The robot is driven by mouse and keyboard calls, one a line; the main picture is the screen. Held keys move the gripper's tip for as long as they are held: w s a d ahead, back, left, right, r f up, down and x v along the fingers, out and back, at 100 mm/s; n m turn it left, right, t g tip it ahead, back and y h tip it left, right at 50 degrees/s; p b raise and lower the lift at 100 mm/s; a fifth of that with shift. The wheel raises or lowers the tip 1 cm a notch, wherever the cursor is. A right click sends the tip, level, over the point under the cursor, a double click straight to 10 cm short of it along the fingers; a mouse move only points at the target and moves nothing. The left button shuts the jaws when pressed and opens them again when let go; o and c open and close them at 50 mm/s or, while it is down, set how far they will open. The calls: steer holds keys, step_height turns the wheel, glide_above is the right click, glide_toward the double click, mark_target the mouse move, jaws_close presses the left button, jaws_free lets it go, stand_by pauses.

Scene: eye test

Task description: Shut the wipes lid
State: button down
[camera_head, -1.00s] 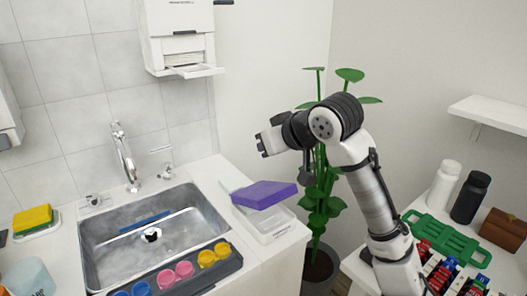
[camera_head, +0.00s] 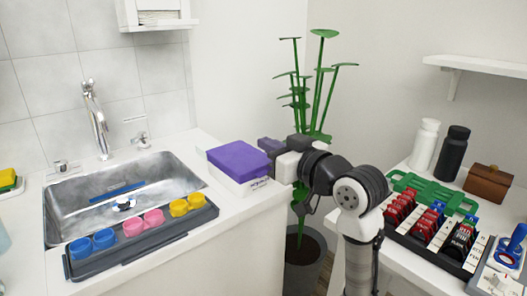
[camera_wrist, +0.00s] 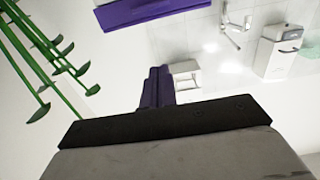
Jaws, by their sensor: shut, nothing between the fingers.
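The wipes box (camera_head: 243,186) is white and stands on the counter to the right of the sink. Its purple lid (camera_head: 237,158) lies flat over the top and looks down on the box; whether it is latched does not show. The lid also shows at the top of the wrist view (camera_wrist: 152,14).
The sink (camera_head: 125,190) and a dark tray (camera_head: 140,240) of coloured cups lie to the left. A green potted plant (camera_head: 308,100) stands behind my arm. The right table holds a green rack (camera_head: 432,192), bottles and a brown box (camera_head: 488,183).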

mark_target(263, 167)
step_height(263, 167, down, 7)
steer(key=t+y+b, duration=0.1)
steer(key=b, duration=0.5)
steer(key=shift+s+d+r+t+y, duration=0.2)
steer(key=shift+s+d+t+y, duration=0.15)
steer(key=shift+s+t+y, duration=0.1)
steer(key=shift+f, duration=0.1)
